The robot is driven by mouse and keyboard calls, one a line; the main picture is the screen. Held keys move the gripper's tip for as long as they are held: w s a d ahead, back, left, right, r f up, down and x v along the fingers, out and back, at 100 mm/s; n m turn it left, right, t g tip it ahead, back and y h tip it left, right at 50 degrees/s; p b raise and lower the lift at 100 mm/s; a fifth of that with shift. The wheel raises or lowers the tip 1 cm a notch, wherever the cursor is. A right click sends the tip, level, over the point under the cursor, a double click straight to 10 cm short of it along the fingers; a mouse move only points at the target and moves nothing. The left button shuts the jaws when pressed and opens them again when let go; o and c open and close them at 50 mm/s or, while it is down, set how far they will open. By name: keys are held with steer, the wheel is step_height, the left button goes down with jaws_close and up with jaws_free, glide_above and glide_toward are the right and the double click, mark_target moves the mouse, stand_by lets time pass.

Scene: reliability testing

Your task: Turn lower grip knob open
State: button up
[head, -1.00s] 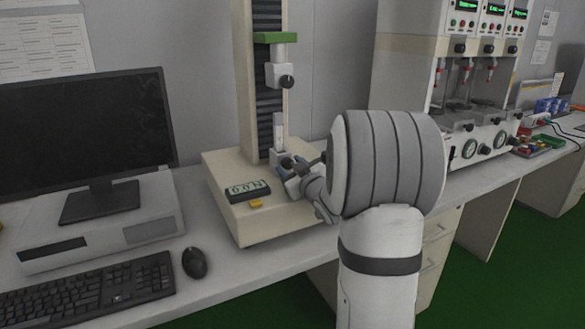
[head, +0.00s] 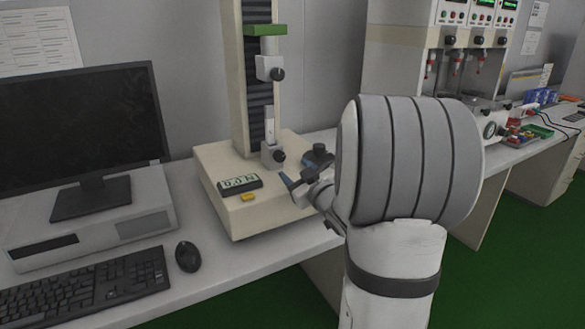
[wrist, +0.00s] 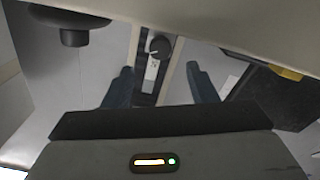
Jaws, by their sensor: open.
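The lower grip (head: 269,150) stands on the beige base of the tester, with a pale upright piece above it. Its black round knob (head: 279,156) faces forward. My gripper (head: 303,167) is open and empty, just right of and in front of this knob, apart from it. In the wrist view a small dark knob (wrist: 158,46), apparently the lower one, shows beyond the gap between my blue fingertips (wrist: 158,76). The upper grip (head: 267,67) with its own black knob (head: 277,74) hangs higher on the column. My wrist hides the right part of the base.
A display (head: 240,184) and a yellow button (head: 247,198) sit on the base front. A monitor (head: 80,125), keyboard (head: 90,285) and mouse (head: 188,256) are at left. A large dark round part (wrist: 75,36), unidentified, shows in the wrist view.

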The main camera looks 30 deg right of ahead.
mark_target(281, 158)
steer(key=shift+w+f+m+b, duration=0.1)
steer(key=shift+f+m+b, duration=0.15)
steer(key=shift+m+b, duration=0.55)
steer(key=m, duration=0.1)
steer(key=m+b, duration=0.1)
steer(key=shift+w+r+m, duration=0.1)
steer(key=shift+w+m, duration=0.15)
steer(key=shift+m, duration=0.15)
steer(key=w+b, duration=0.1)
steer(key=w, duration=0.6)
steer(key=shift+w+a, duration=0.15)
steer(key=shift+w, duration=0.2)
steer(key=shift+r, duration=0.1)
steer(key=c, duration=1)
steer(key=shift+o, duration=0.2)
steer(key=n+b, duration=0.2)
steer(key=b, duration=0.1)
steer(key=shift+f, duration=0.25)
steer(key=shift+r+n+b, duration=0.25)
steer(key=shift+n+b, duration=0.2)
steer(key=shift+n, duration=0.75)
